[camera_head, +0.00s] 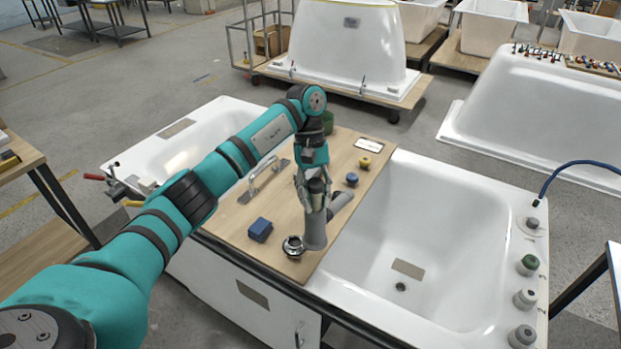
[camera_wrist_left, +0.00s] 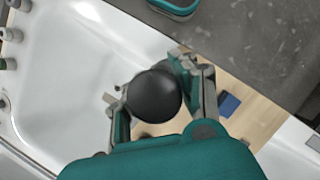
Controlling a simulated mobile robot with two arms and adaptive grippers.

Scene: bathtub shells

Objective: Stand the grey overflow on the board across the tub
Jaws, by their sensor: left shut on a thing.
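The grey overflow (camera_head: 315,230) is an upright grey pipe with a short side branch pointing to the upper right. My left gripper (camera_head: 314,194) is shut on its upper part from above. In the left wrist view, a dark round top (camera_wrist_left: 153,95) sits between the fingers of my left gripper (camera_wrist_left: 155,100). The pipe's lower end is over the right part of the wooden board (camera_head: 232,213), which lies across the tub (camera_head: 440,215). I cannot tell whether the end touches the board. My right gripper is not in view.
A metal ring-shaped fitting (camera_head: 293,246) is close beside the pipe's foot. A blue block (camera_head: 260,229), a metal-handled tool (camera_head: 264,181), a blue knob (camera_head: 352,179), a yellow knob (camera_head: 365,162) and a white card (camera_head: 369,145) are on the board. Several fittings line the tub's right rim.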

